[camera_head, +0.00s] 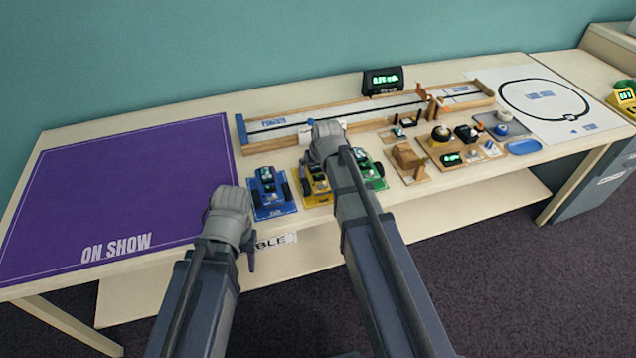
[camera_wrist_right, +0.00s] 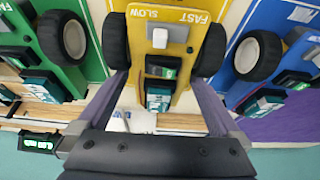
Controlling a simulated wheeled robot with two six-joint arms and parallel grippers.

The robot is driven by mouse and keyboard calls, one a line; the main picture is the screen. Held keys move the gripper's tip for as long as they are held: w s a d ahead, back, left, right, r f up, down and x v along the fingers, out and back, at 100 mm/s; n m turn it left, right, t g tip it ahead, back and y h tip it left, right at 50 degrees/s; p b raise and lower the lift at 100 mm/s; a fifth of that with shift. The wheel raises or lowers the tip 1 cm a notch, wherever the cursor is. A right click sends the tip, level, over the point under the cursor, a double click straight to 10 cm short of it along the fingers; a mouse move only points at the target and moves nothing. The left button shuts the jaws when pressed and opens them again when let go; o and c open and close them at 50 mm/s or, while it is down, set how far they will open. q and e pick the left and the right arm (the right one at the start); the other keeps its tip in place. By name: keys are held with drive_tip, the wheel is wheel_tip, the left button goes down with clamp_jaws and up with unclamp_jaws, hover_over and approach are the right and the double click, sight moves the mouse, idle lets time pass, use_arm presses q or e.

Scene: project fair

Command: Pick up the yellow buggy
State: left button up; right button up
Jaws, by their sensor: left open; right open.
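The yellow buggy (camera_head: 316,187) stands on the table between the blue buggy (camera_head: 268,192) and the green buggy (camera_head: 377,170), partly hidden by my right arm. In the right wrist view the yellow buggy (camera_wrist_right: 158,40) shows "FAST" and "SLOW" lettering and black wheels. My right gripper (camera_wrist_right: 162,85) is open, with one finger on each side of the yellow body; I cannot tell whether they touch it. In the head view its hand (camera_head: 325,142) is over the buggy and its fingertips are hidden. My left gripper (camera_head: 240,240) is open and empty by the table's front edge.
The purple "ON SHOW" mat (camera_head: 120,190) lies bare on the left. A wooden track (camera_head: 290,125) runs behind the buggies, with a display (camera_head: 383,81) behind it. Wooden boards with small parts (camera_head: 410,165) and a white loop sheet (camera_head: 590,125) are at right.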

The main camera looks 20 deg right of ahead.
sight(317, 170)
drive_tip(key=c, duration=1)
drive_tip(key=shift+r, duration=0.1)
wheel_tip(317, 170, up, 10)
drive_tip(key=p, duration=1)
drive_tip(key=shift+d, duration=0.15)
